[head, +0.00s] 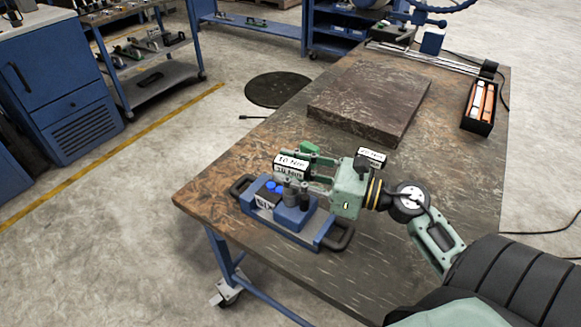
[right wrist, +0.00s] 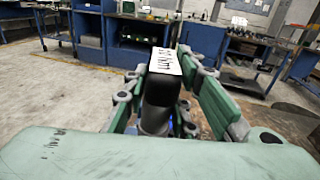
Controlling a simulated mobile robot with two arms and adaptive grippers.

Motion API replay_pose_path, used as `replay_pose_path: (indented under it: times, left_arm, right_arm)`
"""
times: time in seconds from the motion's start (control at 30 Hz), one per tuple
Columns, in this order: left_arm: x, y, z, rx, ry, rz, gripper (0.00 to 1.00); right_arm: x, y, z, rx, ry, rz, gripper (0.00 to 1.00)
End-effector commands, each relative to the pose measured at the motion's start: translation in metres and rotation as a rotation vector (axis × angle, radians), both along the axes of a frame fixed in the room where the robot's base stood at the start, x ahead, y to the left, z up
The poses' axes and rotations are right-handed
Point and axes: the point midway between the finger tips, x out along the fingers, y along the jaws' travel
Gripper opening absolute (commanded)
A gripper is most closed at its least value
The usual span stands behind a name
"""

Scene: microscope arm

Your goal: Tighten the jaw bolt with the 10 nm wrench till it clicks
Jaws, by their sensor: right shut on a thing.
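The 10 Nm wrench (head: 291,166) shows as a dark block with white "10 Nm" labels. My right gripper (head: 312,168) is shut on it, above the blue fixture. In the right wrist view the wrench's dark head (right wrist: 160,90) with a white label stands between my fingers (right wrist: 160,98), with a grey cylinder below it. The blue fixture (head: 298,219) has dark handles at both ends and blue knobs at its left. The jaw bolt cannot be made out; the wrench and gripper cover that part. I cannot tell whether the wrench sits on it. My left gripper is not in view.
Another labelled block (head: 371,156) lies on the workbench (head: 225,190) behind my gripper, its label unreadable. A dark slab (head: 370,103) lies farther back. A black tray (head: 479,108) with orange items stands at the right edge. The bench's left front corner is bare.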

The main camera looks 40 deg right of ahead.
Motion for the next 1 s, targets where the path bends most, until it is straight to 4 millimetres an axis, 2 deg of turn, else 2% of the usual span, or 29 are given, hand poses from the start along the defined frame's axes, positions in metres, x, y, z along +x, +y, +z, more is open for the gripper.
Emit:
replay_pose_path:
  times: [0.53,1.0]
  left_arm:
    - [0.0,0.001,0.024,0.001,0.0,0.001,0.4]
    - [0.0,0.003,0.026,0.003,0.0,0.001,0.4]
  right_arm:
    - [0.0,0.001,0.002,0.005,0.001,-0.135,0.0]
    - [0.0,0.0,0.001,0.003,-0.001,-0.162,0.0]
